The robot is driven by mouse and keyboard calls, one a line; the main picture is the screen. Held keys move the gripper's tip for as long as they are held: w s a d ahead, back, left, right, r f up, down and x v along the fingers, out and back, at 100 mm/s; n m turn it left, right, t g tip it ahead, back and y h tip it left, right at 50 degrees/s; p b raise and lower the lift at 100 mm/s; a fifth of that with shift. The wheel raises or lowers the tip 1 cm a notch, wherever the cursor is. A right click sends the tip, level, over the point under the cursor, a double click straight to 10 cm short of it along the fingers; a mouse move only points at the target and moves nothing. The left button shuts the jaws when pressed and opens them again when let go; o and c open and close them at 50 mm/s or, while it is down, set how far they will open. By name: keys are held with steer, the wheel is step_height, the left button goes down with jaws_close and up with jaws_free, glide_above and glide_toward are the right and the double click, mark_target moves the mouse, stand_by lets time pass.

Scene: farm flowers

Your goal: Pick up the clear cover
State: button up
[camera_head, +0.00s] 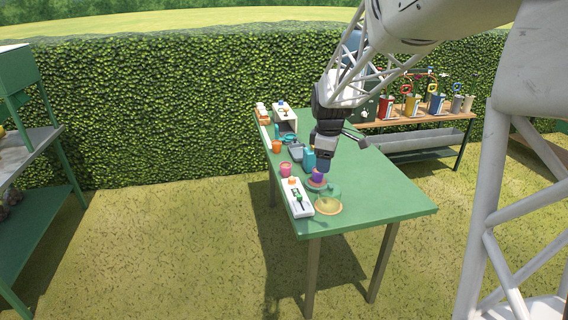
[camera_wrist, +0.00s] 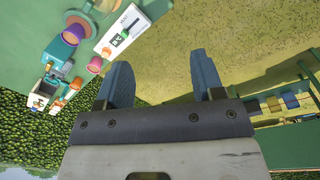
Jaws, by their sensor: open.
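A see-through, faintly greenish cover (camera_head: 330,189) seems to stand near the front of the green table (camera_head: 395,195), by a round yellowish disc (camera_head: 328,206); its outline is faint. My gripper (camera_head: 324,164) hangs over the table close above the purple item, partly hiding what is behind. In the wrist view my gripper (camera_wrist: 160,62) is open, with nothing between its two blue-grey fingers. I cannot make out the cover clearly in the wrist view.
A white panel (camera_head: 297,198) with a slider lies left of the disc, with a pink pot (camera_head: 285,169) behind it. Several small items and a white box (camera_head: 285,118) fill the table's far left. The table's right side is bare. A bench (camera_head: 430,118) with coloured cans stands behind.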

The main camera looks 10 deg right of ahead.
mark_target(331, 185)
steer(key=w+d+f+n, duration=0.2)
steer(key=w+d+f, duration=0.1)
steer(key=w+f, duration=0.1)
steer(key=w+d+f+n, duration=0.2)
steer(key=w+d+f, duration=0.1)
steer(key=w+f, duration=0.2)
steer(key=w+d+f+n+g, duration=0.1)
steer(key=w+d+f+n, duration=0.1)
steer(key=w+d+f, duration=0.2)
steer(key=shift+w+f, duration=0.2)
steer(key=shift+w, duration=1.15)
steer(key=shift+f, duration=0.1)
steer(key=shift+f, duration=1.2)
steer(key=shift+f, duration=0.1)
steer(key=shift+a+f, duration=0.1)
steer(key=shift+f, duration=2.4)
steer(key=shift+c, duration=0.4)
